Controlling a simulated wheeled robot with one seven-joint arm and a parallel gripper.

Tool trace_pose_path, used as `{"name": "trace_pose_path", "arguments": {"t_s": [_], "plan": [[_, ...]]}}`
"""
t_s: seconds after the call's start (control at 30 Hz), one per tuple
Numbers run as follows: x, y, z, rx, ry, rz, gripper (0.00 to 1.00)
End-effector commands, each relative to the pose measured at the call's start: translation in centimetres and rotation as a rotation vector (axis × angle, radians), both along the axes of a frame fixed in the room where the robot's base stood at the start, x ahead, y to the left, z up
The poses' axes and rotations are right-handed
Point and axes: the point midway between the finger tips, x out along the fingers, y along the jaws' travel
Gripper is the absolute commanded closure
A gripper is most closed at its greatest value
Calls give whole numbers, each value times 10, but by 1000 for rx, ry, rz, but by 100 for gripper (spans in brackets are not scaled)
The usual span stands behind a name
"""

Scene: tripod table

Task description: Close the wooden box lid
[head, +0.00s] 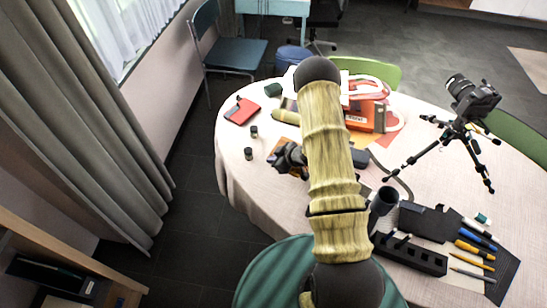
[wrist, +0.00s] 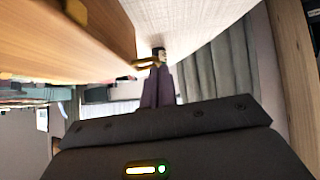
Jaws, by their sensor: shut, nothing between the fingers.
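The wooden box (wrist: 70,55) fills the upper left of the wrist view as a large orange-brown surface with a darker end. A small gold-coloured part (wrist: 147,63) sticks out beside that end. My gripper (wrist: 159,56) is shut and empty, its fingertips close to the gold part; I cannot tell whether they touch. In the head view my gripper (head: 280,158) is low over the table, left of my arm. Only a small brown part of the box (head: 283,145) shows there, mostly hidden by my gripper and arm. The lid's angle cannot be made out.
The pale round table (head: 230,142) carries a red notebook (head: 241,111), small dark jars (head: 248,153), an orange case (head: 365,115), a camera on a tripod (head: 471,101) and a black mat with pens (head: 495,262). The table's left edge is mostly clear.

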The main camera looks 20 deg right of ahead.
Motion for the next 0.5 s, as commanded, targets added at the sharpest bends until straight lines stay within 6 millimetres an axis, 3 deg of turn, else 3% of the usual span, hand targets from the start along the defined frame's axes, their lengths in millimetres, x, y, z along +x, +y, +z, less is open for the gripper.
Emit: {"name": "trace_pose_path", "arguments": {"t_s": [0.07,0.37,0.5], "plan": [[-3,-3,2,-8,11,-6,100],[-7,4,44,-1,-1,-1,100],[-17,-6,52,-1,-5,-4,100]]}}
